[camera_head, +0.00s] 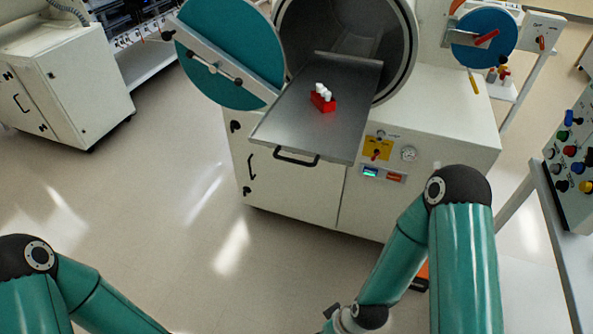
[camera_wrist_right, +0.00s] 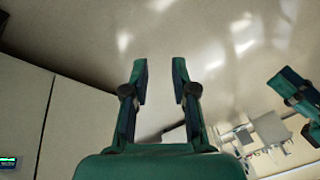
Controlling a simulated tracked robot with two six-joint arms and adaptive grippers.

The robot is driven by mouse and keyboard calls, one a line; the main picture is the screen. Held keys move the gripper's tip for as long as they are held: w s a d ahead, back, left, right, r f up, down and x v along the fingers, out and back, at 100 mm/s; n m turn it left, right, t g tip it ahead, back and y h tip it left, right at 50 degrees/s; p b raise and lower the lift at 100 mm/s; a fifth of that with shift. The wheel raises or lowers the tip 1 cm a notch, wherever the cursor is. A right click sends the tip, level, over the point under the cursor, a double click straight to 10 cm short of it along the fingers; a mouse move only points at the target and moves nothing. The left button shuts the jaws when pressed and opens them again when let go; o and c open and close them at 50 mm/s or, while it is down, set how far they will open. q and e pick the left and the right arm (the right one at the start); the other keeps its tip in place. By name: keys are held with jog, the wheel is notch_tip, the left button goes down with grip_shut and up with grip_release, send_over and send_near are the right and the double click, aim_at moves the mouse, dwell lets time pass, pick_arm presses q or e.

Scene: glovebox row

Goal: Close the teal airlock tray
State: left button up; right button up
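The airlock tray (camera_head: 290,125) is a flat grey metal sheet slid out of the round chamber (camera_head: 345,30), with a black handle (camera_head: 296,157) on its front edge. The round teal door (camera_head: 225,50) stands swung open to the left. A red rack (camera_head: 322,103) with white-capped vials (camera_head: 323,91) sits on the tray. My right gripper (camera_wrist_right: 160,75) is open and empty over the floor, apart from the tray. In the head view it is below the frame. Teal and dark parts at the right wrist view's right edge look like my left gripper (camera_wrist_right: 297,95); its opening is unclear.
The white cabinet (camera_head: 295,190) under the airlock carries a gauge, a yellow switch plate and a green display (camera_head: 370,172). A second round door, blue (camera_head: 484,38), is at the right. A control panel (camera_head: 570,160) stands at far right. Floor before the tray is clear.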

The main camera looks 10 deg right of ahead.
jog(key=w+n, duration=0.1)
jog(key=w+d+r+n+t+b, duration=0.1)
jog(key=w+n, duration=0.1)
jog(key=w+d+n+t, duration=0.1)
jog(key=w+n, duration=0.1)
jog(key=shift+w+r+h, duration=0.15)
jog(key=shift+r+h, duration=0.05)
jog(key=shift+h, duration=0.1)
grip_shut()
jog(key=w+d+r+n+t+h+b, duration=0.1)
jog(key=w+r+n+t+b, duration=0.7)
jog(key=w+r+n+b, duration=0.45)
jog(key=s+a+r+t+y+b, duration=0.2)
jog(key=r+t+b, duration=0.2)
jog(key=r+b, duration=0.35)
jog(key=s+a+r+t+y+b, duration=0.1)
jog(key=s+a+r+t+b, duration=0.15)
jog(key=r+b, duration=0.5)
jog(key=w+r, duration=0.2)
jog(key=w, duration=1.1)
jog(key=shift+w+t+b, duration=0.2)
jog(key=shift+t+b, duration=0.2)
jog(key=shift+t, duration=0.05)
